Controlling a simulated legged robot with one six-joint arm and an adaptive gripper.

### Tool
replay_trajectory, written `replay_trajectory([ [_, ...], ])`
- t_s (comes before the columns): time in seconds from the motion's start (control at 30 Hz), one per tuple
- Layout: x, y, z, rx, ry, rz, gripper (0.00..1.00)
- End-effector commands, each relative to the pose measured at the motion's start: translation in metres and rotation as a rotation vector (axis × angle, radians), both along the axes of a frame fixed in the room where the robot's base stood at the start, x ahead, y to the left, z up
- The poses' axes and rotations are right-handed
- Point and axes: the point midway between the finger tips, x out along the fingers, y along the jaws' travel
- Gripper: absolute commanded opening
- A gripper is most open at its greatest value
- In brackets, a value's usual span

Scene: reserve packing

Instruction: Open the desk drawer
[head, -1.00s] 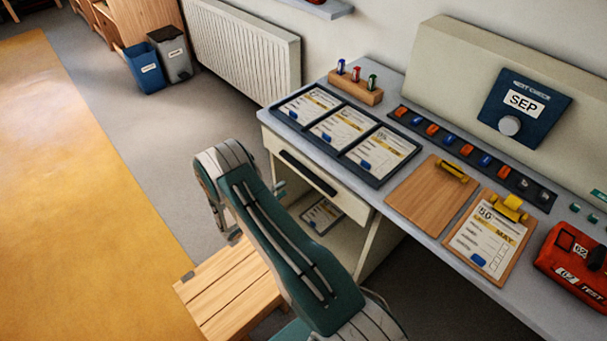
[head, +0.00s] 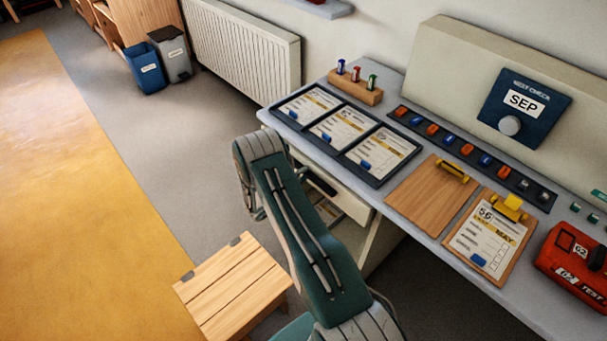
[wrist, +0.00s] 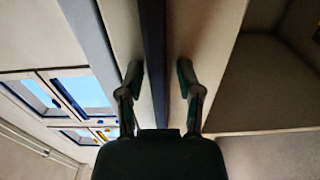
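The desk drawer (head: 352,207) is a pale front under the desk's left part, largely hidden behind my arm in the head view. It looks closed. Its long dark handle (head: 322,185) shows only in part there. In the wrist view the handle (wrist: 153,40) runs as a dark bar down the pale drawer front (wrist: 205,40). My gripper (wrist: 158,78) is open, with one finger on each side of the handle. The fingers appear apart from the bar. I cannot tell how far the fingertips are from the drawer front.
The desk (head: 405,228) carries a dark tray of cards (head: 380,183), clipboards (head: 428,200) and a red case (head: 575,260). A wooden stool (head: 230,285) stands at the lower left, near my arm. An open shelf space lies below the drawer. The floor to the left is clear.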

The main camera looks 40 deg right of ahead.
Motion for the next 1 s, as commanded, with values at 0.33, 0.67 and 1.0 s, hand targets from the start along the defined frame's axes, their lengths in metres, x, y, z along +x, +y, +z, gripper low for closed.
replay_trajectory([
  [0.33,0.000,0.001,-0.001,0.002,0.001,0.000,0.00],
  [0.67,-0.005,0.037,-0.002,0.003,0.006,0.005,0.00],
  [1.0,-0.017,0.126,-0.003,0.005,0.006,0.007,0.00],
])
